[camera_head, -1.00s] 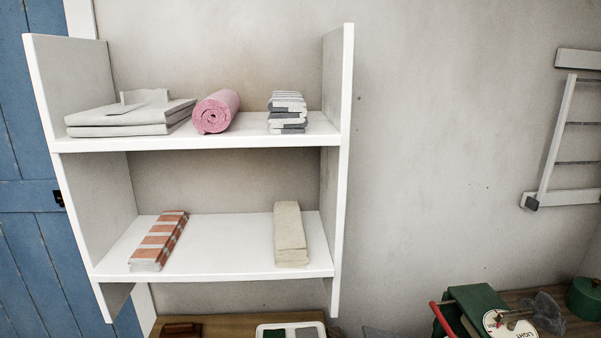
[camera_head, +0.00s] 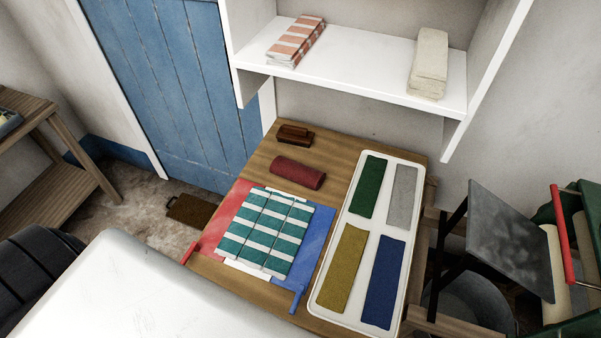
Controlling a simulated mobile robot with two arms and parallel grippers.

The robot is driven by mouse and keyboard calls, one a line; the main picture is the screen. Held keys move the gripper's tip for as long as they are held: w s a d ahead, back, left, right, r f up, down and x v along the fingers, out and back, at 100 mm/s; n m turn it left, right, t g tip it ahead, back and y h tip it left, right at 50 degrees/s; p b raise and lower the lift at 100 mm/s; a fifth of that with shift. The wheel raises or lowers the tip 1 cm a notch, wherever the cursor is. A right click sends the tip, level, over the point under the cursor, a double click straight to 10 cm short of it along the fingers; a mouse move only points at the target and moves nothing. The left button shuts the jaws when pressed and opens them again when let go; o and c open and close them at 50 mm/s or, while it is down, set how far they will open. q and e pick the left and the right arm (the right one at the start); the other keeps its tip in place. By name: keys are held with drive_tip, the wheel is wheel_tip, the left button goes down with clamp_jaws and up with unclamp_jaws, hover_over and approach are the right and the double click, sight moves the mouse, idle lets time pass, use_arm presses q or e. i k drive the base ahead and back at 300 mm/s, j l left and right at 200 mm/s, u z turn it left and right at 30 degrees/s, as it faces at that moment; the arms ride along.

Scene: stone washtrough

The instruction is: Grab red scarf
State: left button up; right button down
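A dark red folded or rolled cloth (camera_head: 298,173), the only plain red cloth in view, lies on the wooden table (camera_head: 262,158). It lies behind a teal-and-white striped cloth (camera_head: 265,232) that is spread on a red and blue board (camera_head: 316,236). To its right is a white tray (camera_head: 334,238) with green (camera_head: 368,187), grey (camera_head: 401,195), mustard (camera_head: 342,268) and blue (camera_head: 384,281) folded cloths in separate compartments. Neither of my grippers is in view.
A brown wooden block-like object (camera_head: 294,134) lies behind the red cloth. A white shelf (camera_head: 352,62) overhangs the table's back, holding an orange-striped cloth (camera_head: 296,41) and a cream cloth (camera_head: 428,63). A white scuffed surface (camera_head: 150,290) fills the lower left. A dark panel (camera_head: 508,240) stands at right.

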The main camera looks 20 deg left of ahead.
sight(308, 177)
drive_tip(key=k+j+z, duration=0.15)
drive_tip(key=j, duration=0.25)
drive_tip(key=k+j+z, duration=0.1)
drive_tip(key=k+j, duration=0.15)
drive_tip(key=j, duration=0.15)
drive_tip(key=k+j+z, duration=0.15)
drive_tip(key=j, duration=0.2)
drive_tip(key=k, duration=0.05)
